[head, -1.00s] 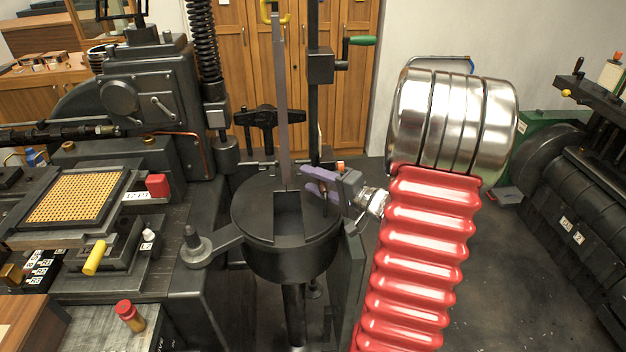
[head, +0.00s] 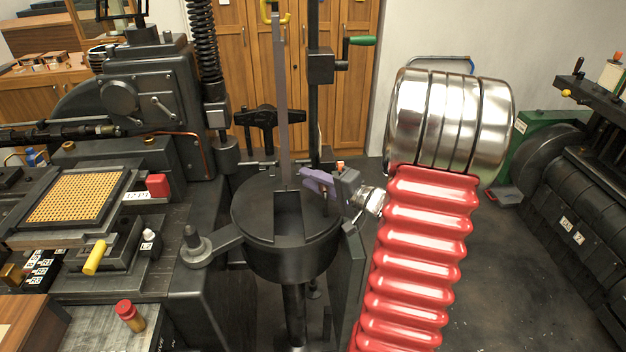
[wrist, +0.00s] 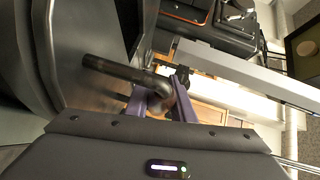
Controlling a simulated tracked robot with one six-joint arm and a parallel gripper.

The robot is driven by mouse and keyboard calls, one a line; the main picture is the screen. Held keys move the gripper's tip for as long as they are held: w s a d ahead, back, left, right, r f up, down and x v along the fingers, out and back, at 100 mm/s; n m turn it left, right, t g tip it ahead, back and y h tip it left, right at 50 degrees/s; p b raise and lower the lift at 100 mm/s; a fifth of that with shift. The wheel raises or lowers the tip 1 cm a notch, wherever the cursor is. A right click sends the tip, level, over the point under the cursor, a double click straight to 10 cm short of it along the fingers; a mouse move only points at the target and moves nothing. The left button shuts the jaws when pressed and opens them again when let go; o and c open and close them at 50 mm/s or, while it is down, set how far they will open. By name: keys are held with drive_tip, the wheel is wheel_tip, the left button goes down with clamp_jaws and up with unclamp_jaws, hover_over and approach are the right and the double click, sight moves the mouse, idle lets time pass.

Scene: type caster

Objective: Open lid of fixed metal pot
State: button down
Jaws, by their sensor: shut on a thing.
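The fixed metal pot (head: 285,262) is a dark round vessel in the middle of the head view. Its flat dark lid (head: 255,208) lies level on top, with a rectangular notch at the front. My gripper (head: 316,181) has purple fingers and is at the lid's right edge. In the wrist view, my gripper (wrist: 160,103) is shut on a bent dark metal handle (wrist: 115,70), which runs in from the upper left. The fingers hide the handle in the head view. The pot's curved side (wrist: 50,50) fills the left of the wrist view.
A black post (head: 314,120) with a green-handled crank stands close by. A machine bench (head: 100,250) is at left, with a dark arm reaching the pot. Open floor lies at right.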

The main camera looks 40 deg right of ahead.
drive_tip(key=shift+f, duration=0.15)
drive_tip(key=shift+d, duration=0.25)
drive_tip(key=shift+a, duration=0.1)
